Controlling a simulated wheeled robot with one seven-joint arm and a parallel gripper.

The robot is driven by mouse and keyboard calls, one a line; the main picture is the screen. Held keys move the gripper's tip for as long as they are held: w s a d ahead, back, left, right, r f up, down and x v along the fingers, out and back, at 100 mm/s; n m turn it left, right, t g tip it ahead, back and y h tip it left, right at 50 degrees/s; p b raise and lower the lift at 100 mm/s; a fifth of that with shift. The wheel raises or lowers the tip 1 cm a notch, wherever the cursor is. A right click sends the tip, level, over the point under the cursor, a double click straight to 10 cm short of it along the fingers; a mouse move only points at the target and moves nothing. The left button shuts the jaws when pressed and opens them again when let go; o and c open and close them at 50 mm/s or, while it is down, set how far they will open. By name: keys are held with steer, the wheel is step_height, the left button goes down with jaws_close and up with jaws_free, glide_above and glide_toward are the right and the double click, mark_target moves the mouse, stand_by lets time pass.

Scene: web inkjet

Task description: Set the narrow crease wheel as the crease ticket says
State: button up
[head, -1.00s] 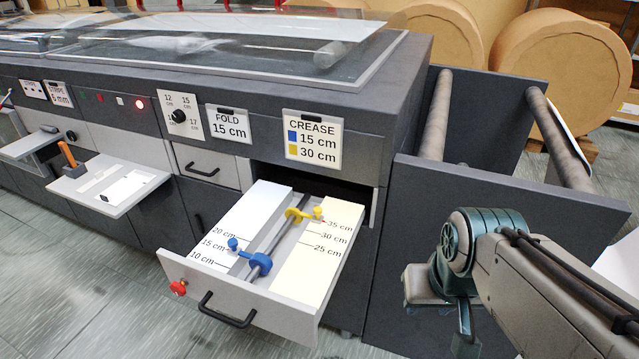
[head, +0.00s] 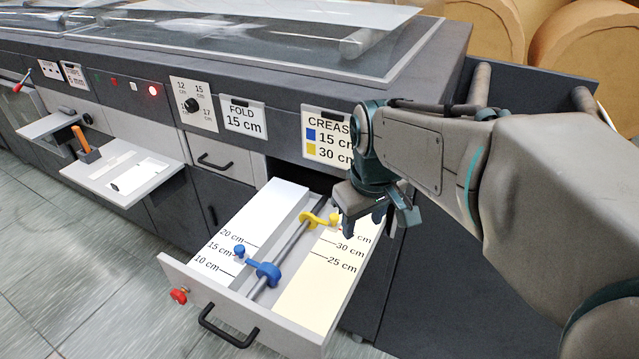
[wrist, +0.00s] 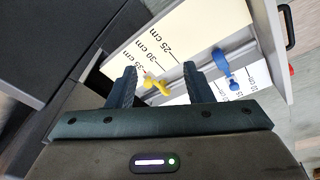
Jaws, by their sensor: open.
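The open drawer (head: 190,279) holds a rod (head: 290,242) with a yellow wheel (head: 316,221) and a blue wheel (head: 266,273). The yellow one looks the thinner; its tab points at the right scale near the 35 cm mark. The blue tab lies near the 15 cm line of the left scale. The crease ticket (head: 310,148), partly behind my arm, shows blue 15 cm and yellow 30 cm. My gripper (head: 362,222) is open and empty over the drawer's back right. In the wrist view the yellow wheel (wrist: 156,84) appears between the fingers (wrist: 160,70), apart from both.
A red knob (head: 179,296) and a black handle (head: 228,327) are on the drawer front. A fold ticket (head: 243,116) and a dial (head: 192,105) are on the machine face. A shelf (head: 150,185) juts out at the left. Air above the drawer's front is clear.

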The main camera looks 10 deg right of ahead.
steer(key=w+n+g, duration=0.1)
steer(key=w+n, duration=0.4)
steer(key=w, duration=0.5)
steer(key=n+g, duration=0.1)
steer(key=n, duration=0.4)
glide_toward(334, 216)
step_height(334, 216, down, 8)
steer(key=shift+d+f, duration=0.1)
steer(key=shift+f, duration=0.05)
